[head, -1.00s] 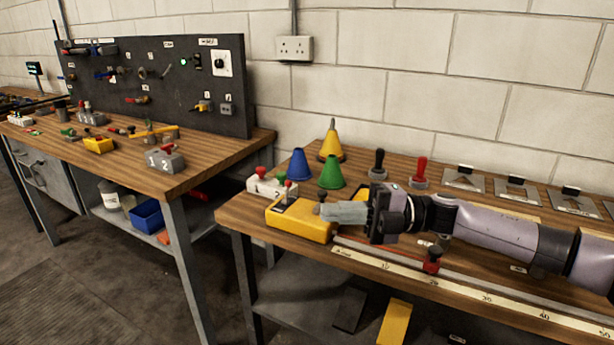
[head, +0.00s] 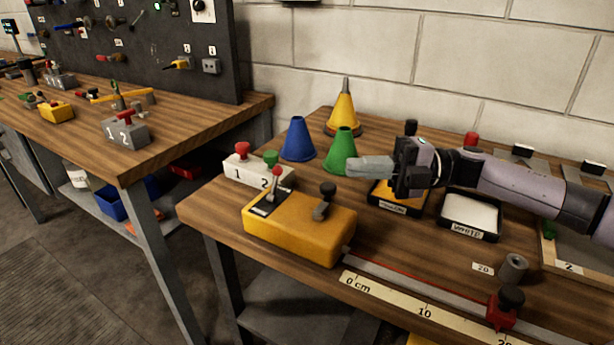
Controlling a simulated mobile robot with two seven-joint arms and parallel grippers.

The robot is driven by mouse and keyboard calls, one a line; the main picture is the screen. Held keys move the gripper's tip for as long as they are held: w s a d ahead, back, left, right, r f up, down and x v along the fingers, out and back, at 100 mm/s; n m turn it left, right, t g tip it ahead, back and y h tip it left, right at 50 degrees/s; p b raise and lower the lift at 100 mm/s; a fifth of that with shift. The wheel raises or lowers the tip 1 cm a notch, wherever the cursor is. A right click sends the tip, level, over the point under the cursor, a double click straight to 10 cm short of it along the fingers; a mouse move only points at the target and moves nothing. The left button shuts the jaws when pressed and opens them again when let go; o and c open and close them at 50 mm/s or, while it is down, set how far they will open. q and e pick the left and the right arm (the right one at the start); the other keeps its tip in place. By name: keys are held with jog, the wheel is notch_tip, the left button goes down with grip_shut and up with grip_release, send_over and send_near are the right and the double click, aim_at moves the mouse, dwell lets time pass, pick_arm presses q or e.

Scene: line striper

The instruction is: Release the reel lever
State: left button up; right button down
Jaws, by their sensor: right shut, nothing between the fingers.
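A yellow box (head: 300,230) stands near the left end of the right-hand bench. On its top are a red-knobbed lever (head: 275,183) in a dark slotted plate and a black-knobbed lever (head: 325,199) on a grey arm. I cannot tell from any label which is the reel lever. My right gripper (head: 350,168) is shut and empty, its fingers pointing left. It appears behind and above the box, in front of the green cone (head: 341,146), apart from both levers. My left gripper is not in view.
A white block (head: 245,170) with red and green buttons stands behind the box. Blue (head: 297,138) and yellow (head: 343,110) cones stand farther back. A tray marked white (head: 470,215) lies right. A ruler rail with a red slider (head: 503,310) runs along the front edge.

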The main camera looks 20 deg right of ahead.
jog(key=shift+w+d+f, duration=0.1)
jog(key=shift+w+f, duration=0.15)
jog(key=shift+f, duration=0.3)
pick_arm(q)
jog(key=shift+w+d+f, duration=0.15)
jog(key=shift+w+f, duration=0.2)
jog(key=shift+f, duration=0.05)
pick_arm(e)
jog(key=shift+r, duration=0.1)
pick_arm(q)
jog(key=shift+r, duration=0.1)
pick_arm(e)
jog(key=shift+a, duration=0.25)
jog(key=p, duration=0.1)
send_near(275, 184)
jog(key=a, duration=0.1)
jog(key=w+a+r, duration=0.2)
jog(key=shift+w+a, duration=0.1)
jog(key=shift+a, duration=0.2)
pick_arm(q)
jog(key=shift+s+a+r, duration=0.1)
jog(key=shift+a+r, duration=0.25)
pick_arm(e)
jog(key=shift+w+a, duration=0.25)
jog(key=shift+a, duration=0.45)
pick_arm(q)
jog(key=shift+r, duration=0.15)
